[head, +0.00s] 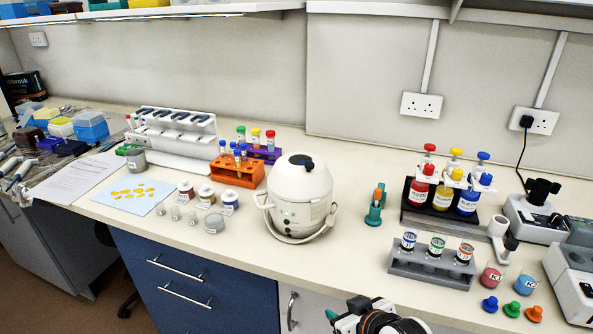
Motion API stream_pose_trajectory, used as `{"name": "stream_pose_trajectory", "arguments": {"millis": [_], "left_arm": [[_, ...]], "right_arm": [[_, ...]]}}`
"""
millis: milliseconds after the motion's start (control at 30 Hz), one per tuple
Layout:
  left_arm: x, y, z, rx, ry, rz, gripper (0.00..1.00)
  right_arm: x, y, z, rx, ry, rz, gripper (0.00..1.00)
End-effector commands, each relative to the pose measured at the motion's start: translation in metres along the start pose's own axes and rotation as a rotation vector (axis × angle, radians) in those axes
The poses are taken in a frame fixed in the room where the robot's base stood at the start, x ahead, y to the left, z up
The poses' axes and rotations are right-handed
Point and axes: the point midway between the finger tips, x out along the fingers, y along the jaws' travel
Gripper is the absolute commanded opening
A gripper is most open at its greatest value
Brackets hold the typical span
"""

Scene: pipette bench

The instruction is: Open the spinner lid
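The spinner (290,222) is a round white device standing on the bench in the middle of the head view. Its domed lid (300,178) with a dark knob (303,162) on top looks closed. A pale handle or loop curves around its lower body. My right gripper (346,312) shows at the bottom edge, in front of the bench and below right of the spinner, apart from it. It is partly cut off, and its finger opening is not clear. My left gripper is not in view.
An orange tube rack (237,176) stands close left of the spinner, with small jars (214,223) nearby. A teal stand (374,208) is to its right. A grey rack (430,268) with vials and a bottle rack (437,221) stand farther right. Bench in front of the spinner is clear.

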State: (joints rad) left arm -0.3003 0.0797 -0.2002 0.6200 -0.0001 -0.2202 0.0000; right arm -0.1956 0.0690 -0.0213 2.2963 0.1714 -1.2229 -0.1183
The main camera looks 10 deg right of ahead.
Motion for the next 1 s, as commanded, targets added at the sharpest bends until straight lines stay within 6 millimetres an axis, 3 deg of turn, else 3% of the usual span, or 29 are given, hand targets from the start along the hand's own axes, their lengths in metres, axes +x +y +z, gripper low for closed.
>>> {"name": "stream_pose_trajectory", "arguments": {"millis": [33,267,400,500,600,733,1000], "left_arm": [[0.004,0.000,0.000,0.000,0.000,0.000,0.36],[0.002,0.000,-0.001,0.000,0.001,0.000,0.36],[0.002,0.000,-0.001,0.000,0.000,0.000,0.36],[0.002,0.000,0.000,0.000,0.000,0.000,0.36],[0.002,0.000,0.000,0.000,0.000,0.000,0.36],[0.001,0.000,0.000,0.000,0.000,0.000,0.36],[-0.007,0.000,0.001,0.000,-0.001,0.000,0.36]], "right_arm": [[-0.010,0.000,0.007,-0.006,-0.024,-0.001,0.40],[-0.006,-0.018,0.107,-0.005,-0.299,0.000,0.40],[-0.016,-0.031,0.173,0.001,-0.492,-0.004,0.40],[-0.027,-0.039,0.211,0.006,-0.606,-0.008,0.40],[-0.035,-0.044,0.232,0.011,-0.672,-0.010,0.40],[-0.033,-0.046,0.243,0.012,-0.695,-0.012,0.40],[0.001,-0.046,0.273,0.015,-0.693,-0.010,0.40]]}}
